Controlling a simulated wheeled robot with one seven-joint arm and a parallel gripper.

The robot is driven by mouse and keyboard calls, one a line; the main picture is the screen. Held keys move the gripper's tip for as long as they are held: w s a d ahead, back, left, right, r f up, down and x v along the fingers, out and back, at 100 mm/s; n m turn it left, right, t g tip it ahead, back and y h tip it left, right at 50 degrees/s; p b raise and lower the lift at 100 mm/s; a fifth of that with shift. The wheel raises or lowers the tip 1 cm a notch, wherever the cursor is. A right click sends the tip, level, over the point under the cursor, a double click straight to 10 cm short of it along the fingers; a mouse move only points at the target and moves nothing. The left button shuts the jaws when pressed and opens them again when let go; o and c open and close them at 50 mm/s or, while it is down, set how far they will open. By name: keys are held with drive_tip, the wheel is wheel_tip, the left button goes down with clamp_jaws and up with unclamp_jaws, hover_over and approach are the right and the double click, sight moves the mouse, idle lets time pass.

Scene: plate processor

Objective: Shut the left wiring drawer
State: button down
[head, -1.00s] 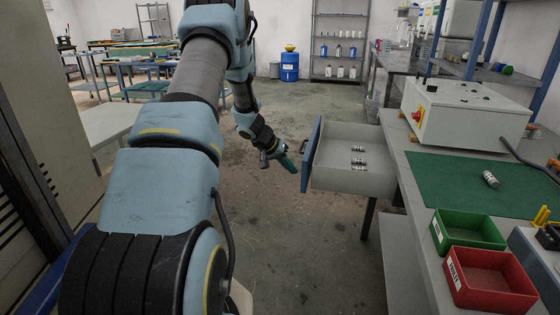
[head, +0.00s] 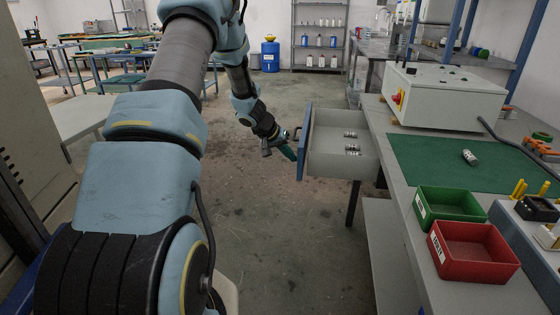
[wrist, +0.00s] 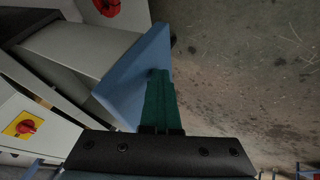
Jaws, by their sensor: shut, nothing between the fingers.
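The wiring drawer stands pulled out from the left side of the workbench, with a blue front (head: 305,143) and a grey open body (head: 342,162). Several small metallic cylinders (head: 352,149) lie inside. My gripper (head: 289,153) is at the outer face of the drawer front, below the dark handle (head: 296,134). In the wrist view the blue front (wrist: 128,82) lies at the green fingers (wrist: 159,78). They are shut and empty, with their tips at or against the panel; exact contact is hard to tell.
The bench (head: 402,197) carries a white control box (head: 440,97), a green mat (head: 435,160), a green bin (head: 450,205) and a red bin (head: 475,250). The floor (head: 265,215) left of the drawer is clear.

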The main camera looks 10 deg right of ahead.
sight(365, 158)
drive_tip(key=s+d+b, duration=0.1)
drive_tip(key=s+d, duration=0.1)
drive_tip(key=d, duration=0.5)
drive_tip(key=s+d+b, duration=0.1)
drive_tip(key=s+d, duration=0.2)
drive_tip(key=d, duration=0.5)
drive_tip(key=s+d+b, duration=0.1)
drive_tip(key=s+d, duration=0.1)
drive_tip(key=d, duration=0.6)
drive_tip(key=shift+s+d, duration=0.1)
drive_tip(key=shift+s, duration=0.1)
drive_tip(key=shift+s+d, duration=0.15)
drive_tip(key=shift+d, duration=0.15)
drive_tip(key=shift+d+r, duration=0.1)
drive_tip(key=shift+d, duration=0.05)
